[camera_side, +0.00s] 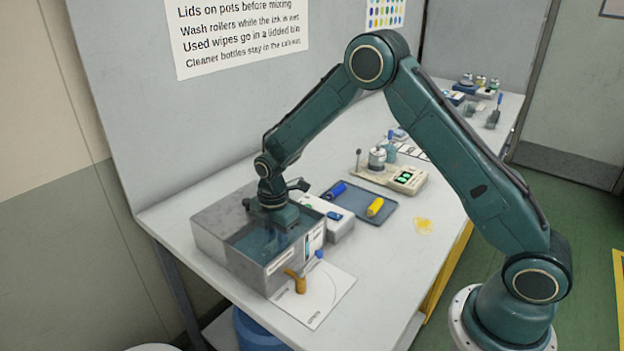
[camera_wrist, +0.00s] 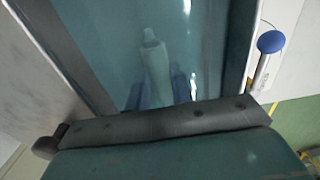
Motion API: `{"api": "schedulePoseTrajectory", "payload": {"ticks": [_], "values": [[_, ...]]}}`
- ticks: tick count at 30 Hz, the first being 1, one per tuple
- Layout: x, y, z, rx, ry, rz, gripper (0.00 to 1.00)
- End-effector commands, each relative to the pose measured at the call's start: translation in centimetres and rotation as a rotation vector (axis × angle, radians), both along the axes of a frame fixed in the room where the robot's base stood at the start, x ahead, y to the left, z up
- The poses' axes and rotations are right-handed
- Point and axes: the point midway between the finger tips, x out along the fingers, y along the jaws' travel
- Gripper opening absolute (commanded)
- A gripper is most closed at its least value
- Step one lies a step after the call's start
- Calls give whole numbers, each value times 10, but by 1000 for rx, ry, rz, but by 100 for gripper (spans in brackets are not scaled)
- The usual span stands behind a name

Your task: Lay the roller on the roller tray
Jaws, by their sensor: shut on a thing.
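My gripper (camera_side: 277,215) reaches down into a grey metal wash bath (camera_side: 210,240) holding teal liquid. In the wrist view its blue fingertips (camera_wrist: 159,92) are under the liquid, closed on a pale roller (camera_wrist: 155,60) with a narrow neck. The liquid blurs the roller, and its lower end is hidden behind the gripper body. In the side view the bath and gripper hide the roller. The slate-blue roller tray (camera_side: 346,212) lies behind and right of the bath. A blue roller (camera_side: 334,190) and a yellow roller (camera_side: 375,207) lie on it.
A yellow smear (camera_side: 423,225) marks the table.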

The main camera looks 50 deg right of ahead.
Motion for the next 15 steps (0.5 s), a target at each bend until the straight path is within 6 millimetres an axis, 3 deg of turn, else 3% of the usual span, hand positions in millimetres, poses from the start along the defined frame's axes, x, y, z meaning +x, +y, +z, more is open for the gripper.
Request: {"api": "schedulePoseTrajectory", "payload": {"ticks": [5,6,9,15], "values": [[0,0,-4,0,0,0,0],[0,0,-4,0,0,0,27],[0,0,-4,0,0,0,45],[0,0,-4,0,0,0,45]]}}
